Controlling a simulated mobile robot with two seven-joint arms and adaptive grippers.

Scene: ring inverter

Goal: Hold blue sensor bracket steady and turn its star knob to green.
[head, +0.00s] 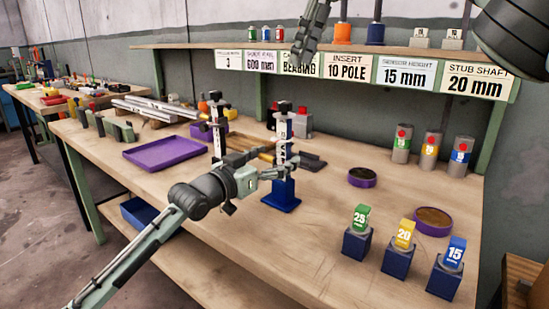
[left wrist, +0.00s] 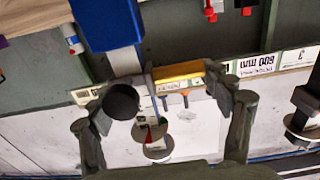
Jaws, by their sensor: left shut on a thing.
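The blue sensor bracket (head: 282,195) stands upright on the bench, with a blue base, a pale marked post and a dark top. In the left wrist view its blue base (left wrist: 108,22) is at the top, upside down. My left gripper (head: 268,170) is at the post, shut on part of the bracket. A round black knob (left wrist: 122,102) and a yellow bar (left wrist: 178,72) show between its fingers in the left wrist view. Any green mark on the knob cannot be made out. My right gripper (head: 303,45) hangs above, clear of the bracket; its jaws are unclear.
A similar bracket (head: 217,120) stands behind to the left, near a purple tray (head: 165,153). Number-tagged blue blocks (head: 357,243) and a purple dish (head: 432,222) are at the right. A labelled shelf (head: 345,47) runs above the bench. The bench front is mostly clear.

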